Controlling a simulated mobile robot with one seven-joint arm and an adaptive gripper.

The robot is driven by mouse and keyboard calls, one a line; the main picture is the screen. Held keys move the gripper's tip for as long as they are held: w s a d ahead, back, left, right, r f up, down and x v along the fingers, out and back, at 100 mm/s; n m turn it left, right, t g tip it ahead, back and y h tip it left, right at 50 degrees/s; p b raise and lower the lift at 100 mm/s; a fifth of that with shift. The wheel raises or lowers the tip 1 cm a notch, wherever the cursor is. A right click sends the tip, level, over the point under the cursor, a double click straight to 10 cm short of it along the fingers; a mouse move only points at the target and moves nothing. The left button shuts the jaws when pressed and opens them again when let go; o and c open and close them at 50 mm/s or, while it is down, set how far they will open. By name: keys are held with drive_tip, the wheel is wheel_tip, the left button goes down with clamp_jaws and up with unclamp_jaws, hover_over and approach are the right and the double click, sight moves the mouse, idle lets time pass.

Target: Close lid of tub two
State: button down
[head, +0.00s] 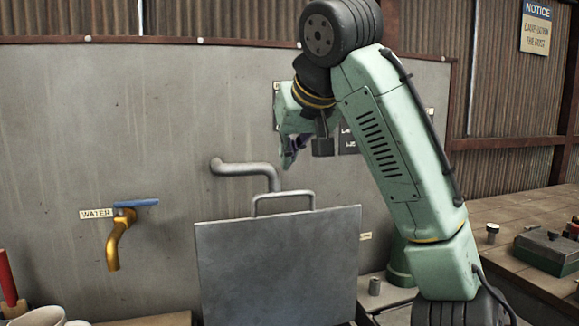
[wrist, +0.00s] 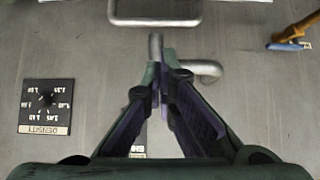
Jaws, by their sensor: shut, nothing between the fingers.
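A flat grey metal lid (head: 278,268) stands upright, raised open, in the lower middle of the head view. A bent-bar handle (head: 283,196) is on its top edge, and this handle also shows at the top of the wrist view (wrist: 155,20). The tub under the lid is out of sight, and I see no number on it. My gripper (head: 288,162) is above and near the top edge of the lid, apart from the handle. In the wrist view my gripper (wrist: 163,72) is shut and empty, its fingers converging below the handle in the picture.
A grey pipe (head: 240,170) juts from the back wall behind the lid. A brass tap with a blue lever (head: 122,222) is at left by a WATER label. A density dial (wrist: 45,106) is on the wall. A wooden bench (head: 510,225) with tools stands at right.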

drive_tip(key=p+x, duration=0.2)
drive_tip(key=x, duration=0.7)
drive_tip(key=shift+w+f, duration=0.2)
drive_tip(key=shift+f, duration=0.1)
drive_tip(key=shift+d, duration=0.1)
